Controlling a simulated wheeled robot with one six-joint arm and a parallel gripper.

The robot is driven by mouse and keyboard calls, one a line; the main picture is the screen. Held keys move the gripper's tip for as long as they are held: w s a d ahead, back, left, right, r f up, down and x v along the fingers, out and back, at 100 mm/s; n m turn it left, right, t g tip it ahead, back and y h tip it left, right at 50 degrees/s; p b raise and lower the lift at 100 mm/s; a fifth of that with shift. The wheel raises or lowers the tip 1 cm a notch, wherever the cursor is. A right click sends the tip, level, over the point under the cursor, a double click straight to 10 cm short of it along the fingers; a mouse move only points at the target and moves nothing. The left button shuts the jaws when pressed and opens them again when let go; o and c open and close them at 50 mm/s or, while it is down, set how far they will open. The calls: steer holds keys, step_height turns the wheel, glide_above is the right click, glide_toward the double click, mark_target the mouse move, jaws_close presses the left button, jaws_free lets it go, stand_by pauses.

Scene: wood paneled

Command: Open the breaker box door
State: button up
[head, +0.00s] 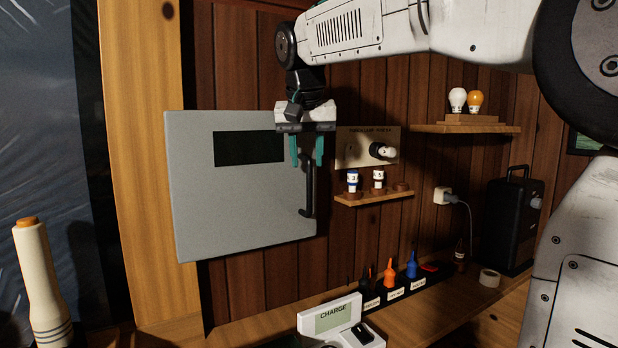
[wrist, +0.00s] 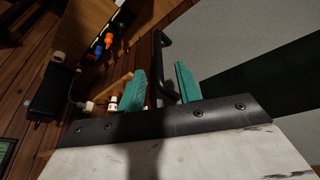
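The breaker box door (head: 235,195) is a grey panel with a dark rectangular window, on the wood paneled wall. It looks shut. Its black vertical bar handle (head: 308,187) is on the door's right side. My gripper (head: 307,151), with two teal fingers, points down in front of the door's upper right, at the top of the handle. In the wrist view my gripper (wrist: 160,84) is open, its fingers apart with nothing between them. The handle (wrist: 159,60) shows just beyond the gap, and the grey door (wrist: 230,40) lies to the right.
A higher shelf (head: 465,129) holds two bulbs. Below are a charge station (head: 330,316), colored bottles (head: 390,275) and a black power unit (head: 513,225) on the counter.

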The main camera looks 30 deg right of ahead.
mark_target(309, 169)
step_height(309, 169, up, 2)
steer(key=shift+d+r+m, duration=0.1)
steer(key=shift+m, duration=0.3)
steer(key=shift+s+f, duration=0.1)
steer(key=shift+f, duration=0.15)
steer(key=x, duration=0.7)
steer(key=shift+d+f, duration=0.2)
steer(key=shift+f, duration=0.05)
jaws_close()
